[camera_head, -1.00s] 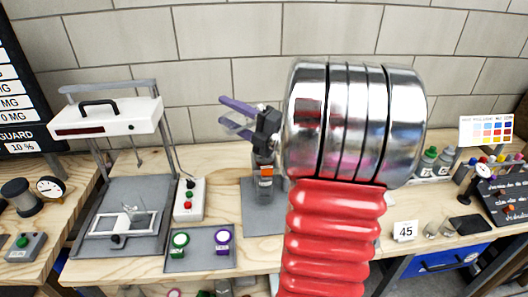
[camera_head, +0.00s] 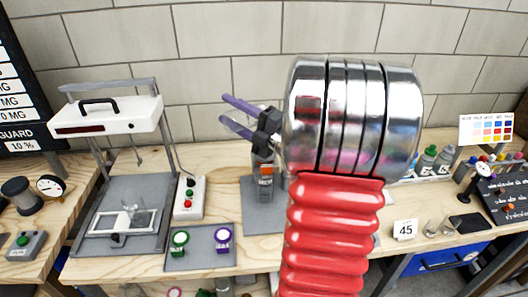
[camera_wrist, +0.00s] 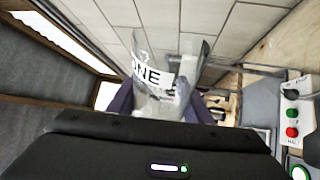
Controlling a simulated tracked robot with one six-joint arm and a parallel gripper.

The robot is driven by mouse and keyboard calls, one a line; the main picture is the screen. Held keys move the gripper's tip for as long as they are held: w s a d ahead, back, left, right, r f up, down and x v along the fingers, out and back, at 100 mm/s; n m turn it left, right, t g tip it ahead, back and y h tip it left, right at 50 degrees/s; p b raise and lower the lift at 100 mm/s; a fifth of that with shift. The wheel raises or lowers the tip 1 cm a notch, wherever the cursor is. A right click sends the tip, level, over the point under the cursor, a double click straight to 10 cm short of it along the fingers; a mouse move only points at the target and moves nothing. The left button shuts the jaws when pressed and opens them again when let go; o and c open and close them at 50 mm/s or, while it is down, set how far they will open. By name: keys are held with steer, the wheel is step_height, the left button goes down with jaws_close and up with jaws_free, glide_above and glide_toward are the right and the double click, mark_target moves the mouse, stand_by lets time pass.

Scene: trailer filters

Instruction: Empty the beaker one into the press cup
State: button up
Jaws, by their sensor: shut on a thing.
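My gripper (camera_head: 226,110) is raised in front of the tiled wall in the head view, its purple fingers pointing left. In the wrist view, my gripper (camera_wrist: 165,98) is shut on a clear glass beaker marked ONE (camera_wrist: 160,78). The beaker is hard to make out in the head view, and its contents cannot be told. A clear vessel, apparently the press cup (camera_head: 134,212), stands in the white frame on the grey press base at the left. My gripper is to the right of it and well above it.
The press's white head (camera_head: 107,117) with a black handle hangs over the base. A dark device with an orange label (camera_head: 265,182) stands below my gripper.

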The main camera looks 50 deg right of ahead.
steer(key=shift+d+r+m+t+h+p, duration=0.2)
steer(key=shift+r+m+p, duration=0.1)
steer(key=shift+m, duration=0.25)
steer(key=shift+d+r+m+t+h+p, duration=0.1)
steer(key=shift+d+r+m+h+p, duration=0.15)
steer(key=shift+m, duration=0.3)
stand_by(0.3)
steer(key=shift+d+f+m+h, duration=0.25)
steer(key=shift+d+m+h, duration=0.2)
steer(key=shift+m, duration=0.65)
steer(key=shift+s+d+r+m+t+h, duration=0.15)
steer(key=shift+d+r+m+t+h, duration=0.25)
steer(key=shift+m, duration=0.7)
stand_by(0.5)
steer(key=shift+d+f+m+h, duration=0.25)
steer(key=shift+d+m, duration=0.15)
steer(key=shift+m, duration=0.25)
steer(key=shift+d+f+m+h, duration=0.15)
steer(key=shift+d+m+h, duration=0.15)
steer(key=shift+m, duration=0.35)
stand_by(0.9)
steer(key=a+n, duration=0.1)
steer(key=n, duration=0.1)
steer(key=n+y, duration=0.1)
steer(key=n, duration=0.1)
steer(key=a+n+y, duration=0.1)
steer(key=n, duration=0.1)
steer(key=shift+a+r+g, duration=0.15)
steer(key=shift+a+g, duration=0.15)
steer(key=shift+a, duration=0.05)
